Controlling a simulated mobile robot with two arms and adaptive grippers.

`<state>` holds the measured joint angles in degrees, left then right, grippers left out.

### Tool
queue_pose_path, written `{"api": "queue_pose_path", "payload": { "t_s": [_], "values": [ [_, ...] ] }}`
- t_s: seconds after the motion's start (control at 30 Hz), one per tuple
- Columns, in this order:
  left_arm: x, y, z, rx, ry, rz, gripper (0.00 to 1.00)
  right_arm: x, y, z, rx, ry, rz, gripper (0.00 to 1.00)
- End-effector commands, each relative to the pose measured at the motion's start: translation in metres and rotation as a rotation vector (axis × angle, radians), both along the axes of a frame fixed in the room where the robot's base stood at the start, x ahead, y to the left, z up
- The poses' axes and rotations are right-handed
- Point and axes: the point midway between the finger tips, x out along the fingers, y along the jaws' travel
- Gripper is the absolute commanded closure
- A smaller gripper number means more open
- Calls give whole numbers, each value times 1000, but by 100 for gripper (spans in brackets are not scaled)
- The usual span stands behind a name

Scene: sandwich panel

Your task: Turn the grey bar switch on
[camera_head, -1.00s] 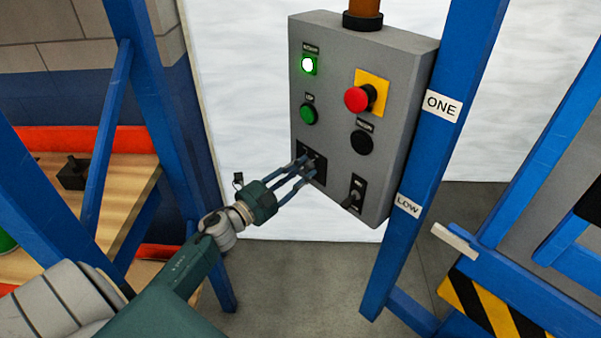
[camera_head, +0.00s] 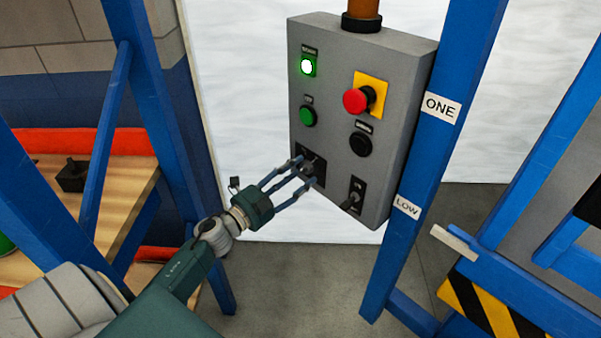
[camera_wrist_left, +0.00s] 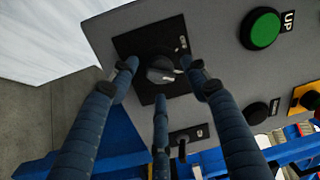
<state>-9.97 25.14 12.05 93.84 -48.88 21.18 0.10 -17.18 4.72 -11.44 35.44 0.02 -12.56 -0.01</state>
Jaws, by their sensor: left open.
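The grey bar switch (camera_wrist_left: 160,70) is a dark round knob with a grey bar across it, on a black square plate low on the left of the grey control box. In the head view its plate (camera_head: 318,158) is partly hidden by my fingers. My left gripper (camera_head: 306,170) is open in front of it, its three fingers spread. In the left wrist view the fingertips (camera_wrist_left: 163,80) stand around the knob, one on each side and one below. I cannot tell whether any finger touches it. My right gripper is not in view.
The control box (camera_head: 330,95) also carries a lit green lamp (camera_head: 307,66), a green button (camera_head: 308,116), a red mushroom button (camera_head: 356,100), a black button (camera_head: 360,145) and a small lever switch (camera_head: 354,196). A blue post (camera_head: 430,150) stands close on the right.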

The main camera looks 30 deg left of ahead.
Motion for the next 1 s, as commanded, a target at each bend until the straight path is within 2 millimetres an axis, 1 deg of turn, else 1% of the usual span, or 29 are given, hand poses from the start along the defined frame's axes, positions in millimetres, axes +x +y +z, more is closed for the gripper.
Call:
{"api": "queue_pose_path", "payload": {
  "t_s": [0.03, 0.2, 0.3, 0.4, 0.53, 1.0],
  "values": [
    [-9, 2, -2, 1, 3, 1, 53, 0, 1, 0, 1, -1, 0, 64],
    [-38, 7, -4, 1, 3, 0, 53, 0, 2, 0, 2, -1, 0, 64],
    [-51, 9, -5, 0, 3, -2, 53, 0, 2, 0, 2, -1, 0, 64],
    [-59, 11, -5, 1, 2, 0, 53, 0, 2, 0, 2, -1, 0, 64],
    [-62, 11, -4, 1, 0, -1, 53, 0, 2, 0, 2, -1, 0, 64],
    [-62, 12, -5, 1, 0, -1, 53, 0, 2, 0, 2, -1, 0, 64]
  ]
}}
